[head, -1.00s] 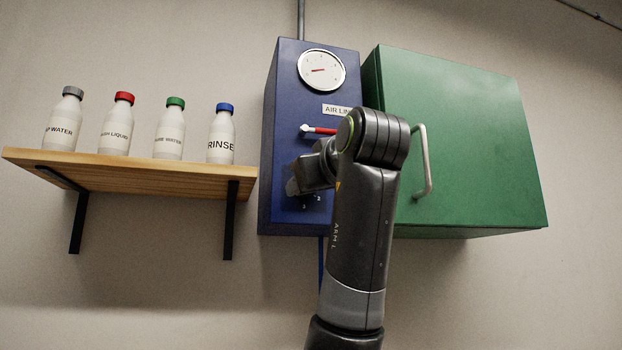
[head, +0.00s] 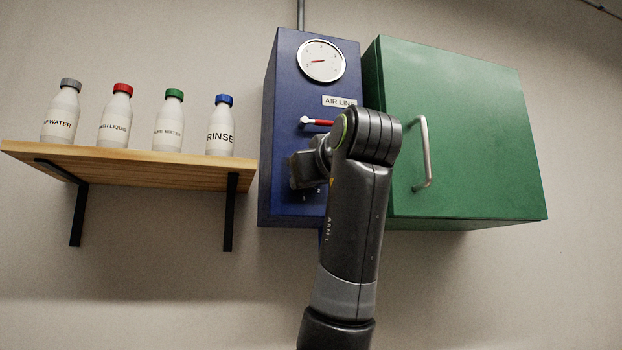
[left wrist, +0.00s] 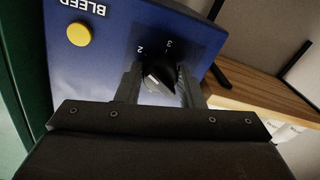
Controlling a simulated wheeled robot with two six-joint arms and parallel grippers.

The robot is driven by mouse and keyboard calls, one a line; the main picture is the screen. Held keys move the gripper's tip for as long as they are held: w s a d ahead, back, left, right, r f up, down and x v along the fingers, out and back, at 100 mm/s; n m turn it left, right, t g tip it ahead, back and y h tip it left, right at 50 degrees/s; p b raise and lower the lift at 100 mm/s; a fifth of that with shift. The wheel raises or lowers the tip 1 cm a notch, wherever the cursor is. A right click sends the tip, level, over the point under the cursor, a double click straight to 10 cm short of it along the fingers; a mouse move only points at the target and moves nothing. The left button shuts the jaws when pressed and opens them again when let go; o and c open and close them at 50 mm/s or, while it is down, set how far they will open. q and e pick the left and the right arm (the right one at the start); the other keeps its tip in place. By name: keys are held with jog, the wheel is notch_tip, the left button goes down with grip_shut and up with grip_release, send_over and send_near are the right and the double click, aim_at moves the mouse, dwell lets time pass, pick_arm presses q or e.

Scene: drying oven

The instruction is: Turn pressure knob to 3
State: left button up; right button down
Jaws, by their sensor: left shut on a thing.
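The pressure knob (left wrist: 160,78) is black and round with a pale pointer mark, on the blue air line panel (head: 283,110). In the left wrist view the digits 2 and 3 are printed beside it, and the mark lies on the side toward the 2. My left gripper (left wrist: 158,88) has a finger on each side of the knob and is shut on it. In the head view my left gripper (head: 303,172) is at the panel's lower part, and my arm hides the knob. The gauge (head: 321,61) has a red needle pointing left. My right gripper is not in view.
A lever with a red handle (head: 318,122) sits above my gripper. A yellow BLEED button (left wrist: 79,34) is beside the knob. A green oven door with a metal handle (head: 427,152) stands right of the panel. A wooden shelf (head: 130,163) with several bottles is at left.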

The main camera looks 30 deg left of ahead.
pick_arm(q)
jog(key=shift+m, duration=0.3)
jog(key=shift+s+a+m+t+b, duration=0.1)
jog(key=shift+m+t+b, duration=0.15)
jog(key=shift+m+b, duration=1.85)
jog(key=shift+s+m+t+b, duration=0.1)
jog(key=shift+m+t+b, duration=0.25)
jog(key=shift+m, duration=3.35)
jog(key=o, duration=1)
